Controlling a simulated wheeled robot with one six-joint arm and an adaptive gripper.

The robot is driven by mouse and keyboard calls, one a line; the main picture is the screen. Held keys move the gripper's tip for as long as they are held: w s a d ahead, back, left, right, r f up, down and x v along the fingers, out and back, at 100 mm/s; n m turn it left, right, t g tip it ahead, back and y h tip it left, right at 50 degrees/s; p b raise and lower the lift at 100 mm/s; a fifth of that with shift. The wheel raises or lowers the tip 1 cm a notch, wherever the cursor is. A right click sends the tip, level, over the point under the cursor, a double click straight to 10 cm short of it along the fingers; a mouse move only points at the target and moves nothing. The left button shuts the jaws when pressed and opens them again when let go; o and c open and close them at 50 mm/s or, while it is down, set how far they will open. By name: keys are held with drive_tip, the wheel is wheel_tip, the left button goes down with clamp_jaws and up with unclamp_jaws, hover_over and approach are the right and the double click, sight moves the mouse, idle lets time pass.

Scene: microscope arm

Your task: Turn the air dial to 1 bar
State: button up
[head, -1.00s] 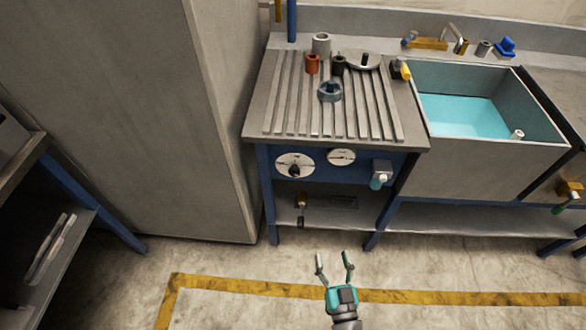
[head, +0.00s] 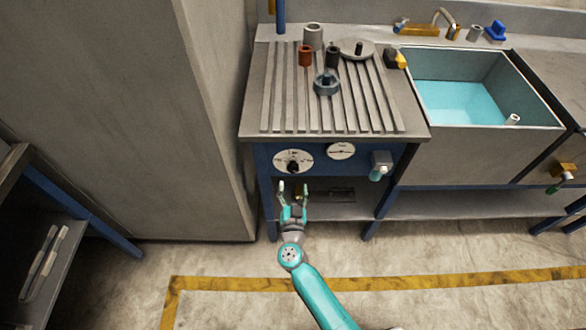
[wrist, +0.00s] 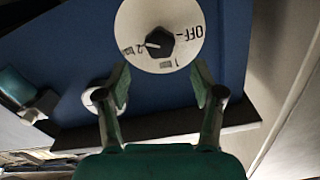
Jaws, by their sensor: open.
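The air dial is a white disc (head: 278,161) with a black knob (head: 293,167) on the blue front panel below the ribbed worktop. In the wrist view the dial face (wrist: 150,15) is at the top centre, cut by the frame edge. It bears the marks OFF, 1 bar and 2 bar. A pale mark on the black knob (wrist: 161,43) points left, towards the 2 bar mark. My gripper (head: 293,188) is open and empty, just below the dial in the head view. In the wrist view its fingertips (wrist: 161,84) are spread below the knob, apart from it.
A round gauge (head: 341,151) and a grey valve fitting with a teal tip (head: 379,166) are right of the dial. A lower shelf (head: 345,210) lies under the panel. A tall grey cabinet (head: 190,120) stands close on the left. A sink (head: 485,145) is at right.

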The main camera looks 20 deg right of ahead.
sight(293, 170)
drive_tip(key=x, duration=0.8)
drive_tip(key=c, duration=1.1)
